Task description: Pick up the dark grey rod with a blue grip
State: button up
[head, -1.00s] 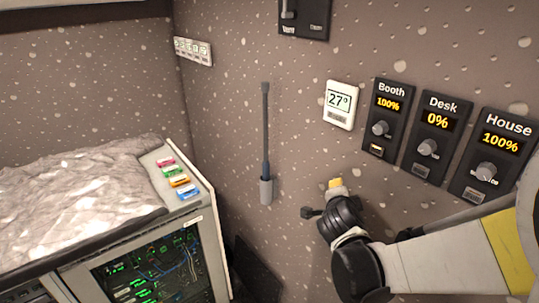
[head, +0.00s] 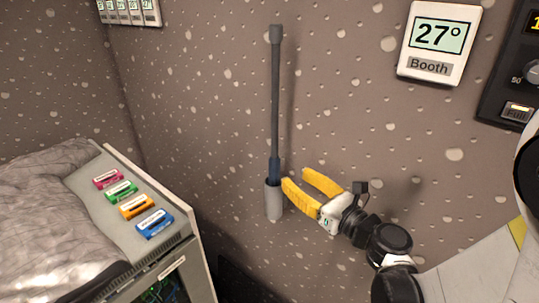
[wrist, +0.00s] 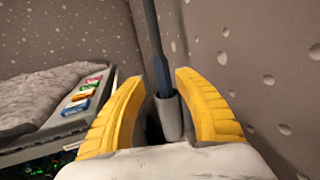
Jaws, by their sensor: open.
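The dark grey rod (head: 275,95) stands upright with its blue grip (head: 274,170) at the bottom, set in a grey tube holder (head: 273,202) on the wall. My gripper (head: 296,182) has yellow fingers and is open, just right of the grip in the head view. In the wrist view the blue grip (wrist: 162,75) and the top of the holder (wrist: 168,115) show between the two open fingers (wrist: 155,90). I cannot tell whether a finger touches the rod.
A cabinet (head: 185,255) stands at the left with several coloured labelled pieces (head: 137,207) and a crumpled grey cover (head: 45,220) on top. A thermostat (head: 438,42) and a dial panel (head: 515,70) are on the wall at right. The wall around the rod is clear.

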aim_at(278, 166)
jog(key=x, duration=0.4)
jog(key=shift+w+a+b, duration=0.15)
jog(key=shift+b, duration=0.15)
jog(key=b+x, duration=0.1)
jog(key=x, duration=0.3)
jog(key=shift+w+a+f, duration=0.15)
jog(key=shift+w+f, duration=0.05)
jog(key=shift+w, duration=0.1)
jog(key=shift+w+a+r, duration=0.1)
jog(key=shift+w+a, duration=0.1)
jog(key=shift+w, duration=0.1)
grip_shut()
